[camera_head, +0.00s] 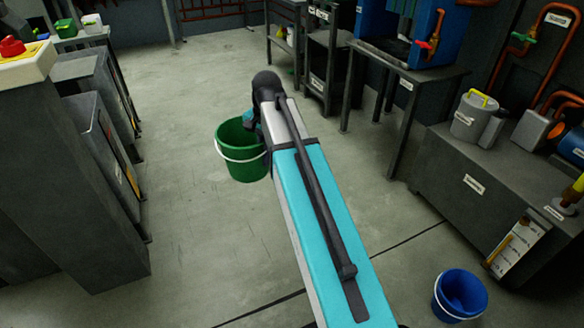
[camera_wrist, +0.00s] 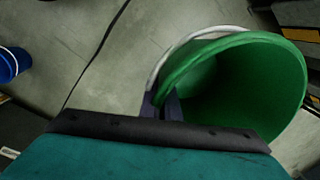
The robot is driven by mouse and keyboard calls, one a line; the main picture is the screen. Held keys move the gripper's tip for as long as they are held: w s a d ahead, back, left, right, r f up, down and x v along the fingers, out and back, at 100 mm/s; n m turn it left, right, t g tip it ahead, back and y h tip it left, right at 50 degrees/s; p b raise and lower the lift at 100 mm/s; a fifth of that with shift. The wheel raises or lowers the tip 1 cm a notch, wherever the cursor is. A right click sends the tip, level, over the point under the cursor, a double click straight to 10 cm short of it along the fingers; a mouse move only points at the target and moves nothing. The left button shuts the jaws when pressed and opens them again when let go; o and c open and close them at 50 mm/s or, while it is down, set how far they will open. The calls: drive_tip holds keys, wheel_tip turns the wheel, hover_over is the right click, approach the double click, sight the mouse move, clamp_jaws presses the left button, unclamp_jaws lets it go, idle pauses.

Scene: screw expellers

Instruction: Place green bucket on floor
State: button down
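The green bucket (camera_head: 240,152) is at the centre of the head view, beside the far end of my arm, with its white handle hanging over its near side. It looks upright and empty. In the wrist view the bucket (camera_wrist: 255,90) fills the right side, close to the camera, with its open mouth showing. My gripper (camera_wrist: 165,105) is at the bucket's rim, by the handle, and appears shut on it. In the head view the arm's end hides most of the gripper. Whether the bucket's base touches the grey floor (camera_head: 185,215) I cannot tell.
A blue bucket (camera_head: 460,295) stands on the floor at the lower right. Grey cabinets (camera_head: 75,180) line the left side. A dark table (camera_head: 410,75) and a grey bench (camera_head: 480,180) are on the right. The floor left of and behind the green bucket is clear.

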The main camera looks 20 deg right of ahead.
sight(236, 147)
drive_tip(key=shift+n, duration=0.6)
drive_tip(key=a+r, duration=0.4)
drive_tip(key=a, duration=0.1)
drive_tip(key=a+r, duration=0.2)
drive_tip(key=a, duration=0.1)
drive_tip(key=shift+s, duration=0.2)
